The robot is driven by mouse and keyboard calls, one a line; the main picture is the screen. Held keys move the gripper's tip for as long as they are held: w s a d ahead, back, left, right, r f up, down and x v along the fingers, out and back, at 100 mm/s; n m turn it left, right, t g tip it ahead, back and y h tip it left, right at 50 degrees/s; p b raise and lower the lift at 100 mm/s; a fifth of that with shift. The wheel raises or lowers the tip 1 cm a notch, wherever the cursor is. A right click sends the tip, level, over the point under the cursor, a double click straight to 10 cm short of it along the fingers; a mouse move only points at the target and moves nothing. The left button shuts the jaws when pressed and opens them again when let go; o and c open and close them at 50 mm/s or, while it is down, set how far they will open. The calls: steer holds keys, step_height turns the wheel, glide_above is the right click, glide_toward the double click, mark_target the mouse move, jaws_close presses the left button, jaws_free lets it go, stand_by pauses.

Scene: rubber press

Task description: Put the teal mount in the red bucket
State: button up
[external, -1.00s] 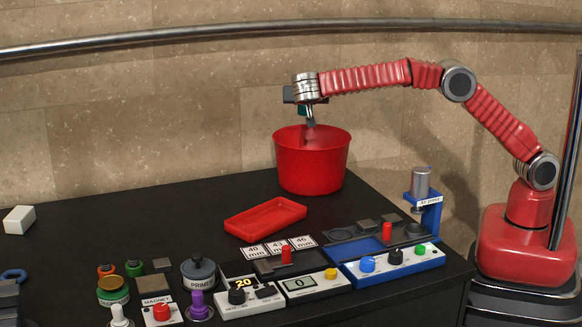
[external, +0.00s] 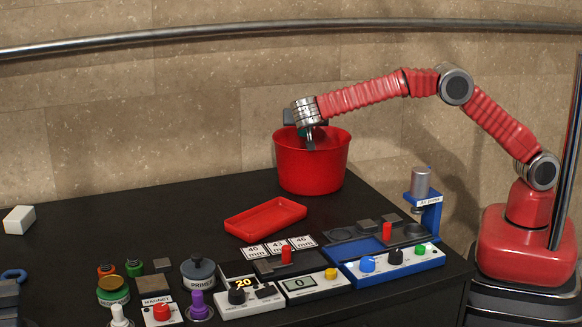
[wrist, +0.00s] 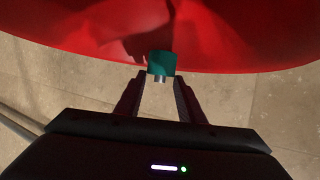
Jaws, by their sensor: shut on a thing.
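The red bucket (external: 312,170) stands upright at the back of the black table. My gripper (external: 310,144) points down at the bucket's mouth, with its fingertips just below the rim line. In the wrist view my gripper (wrist: 161,76) is shut on the teal mount (wrist: 161,62), a small teal block with a silvery stub on the side towards me. The mount shows against the red inside of the bucket (wrist: 240,50). In the external view I cannot make out the mount clearly. The bucket's floor is hidden there by its front wall.
A shallow red tray (external: 265,217) lies in front of the bucket. Control boxes, knobs and a blue air press (external: 425,200) fill the table's front and right. A white block (external: 19,220) lies far left. The table's middle left is clear.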

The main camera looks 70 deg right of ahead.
steer(key=shift+f, duration=1.65)
steer(key=shift+f, duration=0.6)
steer(key=o, duration=1.2)
steer(key=shift+r, duration=0.45)
glide_toward(305, 132)
steer(key=v, duration=0.2)
steer(key=shift+s+a+r, duration=0.15)
steer(key=shift+a, duration=0.1)
